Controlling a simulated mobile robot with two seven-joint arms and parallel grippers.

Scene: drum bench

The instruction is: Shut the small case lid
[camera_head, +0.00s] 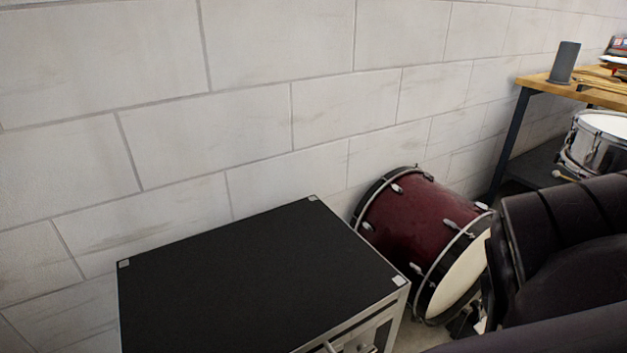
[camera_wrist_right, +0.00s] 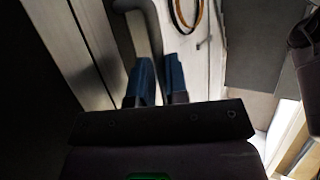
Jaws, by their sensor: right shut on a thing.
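A black case (camera_head: 255,275) with silver corners and metal edges stands at the bottom of the head view. Its flat top is level, and its front is mostly cut off by the frame, so I cannot tell how its lid sits. A small light bar (camera_head: 333,347) shows at its front edge. In the right wrist view my right gripper (camera_wrist_right: 156,88) has blue fingertips around the end of a grey curved bar (camera_wrist_right: 150,35), and is shut on it. The wrist view is dark, and I cannot tell which part of the case the bar belongs to. My left gripper is not in view.
A dark red drum (camera_head: 415,220) lies on its side just right of the case. A pale block wall (camera_head: 280,90) runs close behind both. A wooden-topped bench (camera_head: 545,82) and a snare drum (camera_head: 597,140) are at the right. My dark arm fills the lower right.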

